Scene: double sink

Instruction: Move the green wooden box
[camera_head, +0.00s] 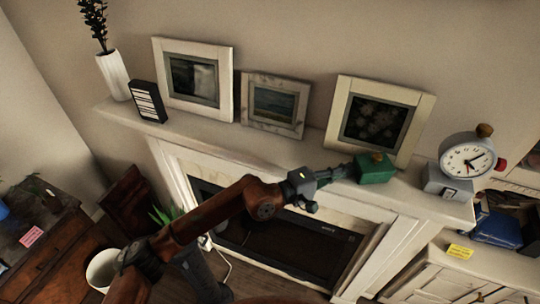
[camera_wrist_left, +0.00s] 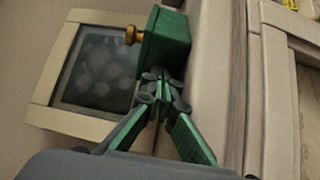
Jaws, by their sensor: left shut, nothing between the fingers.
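The green wooden box (camera_head: 374,169) stands on the mantel shelf in front of the right picture frame. It has a small golden-brown knob, which also shows in the left wrist view. There the box (camera_wrist_left: 166,40) lies just beyond the fingertips. My left gripper (camera_head: 346,171) reaches in from the left, with its tips close to the box's left side. In the left wrist view the left gripper's fingertips (camera_wrist_left: 163,76) are together with nothing between them. I cannot tell whether they touch the box. My right gripper is not in view.
The mantel shelf (camera_head: 222,138) carries three picture frames, the right one (camera_head: 382,118) behind the box. An alarm clock (camera_head: 466,157) stands to the right. A black box (camera_head: 148,102) and a white vase (camera_head: 114,76) stand at the left end. Free shelf lies left of the green box.

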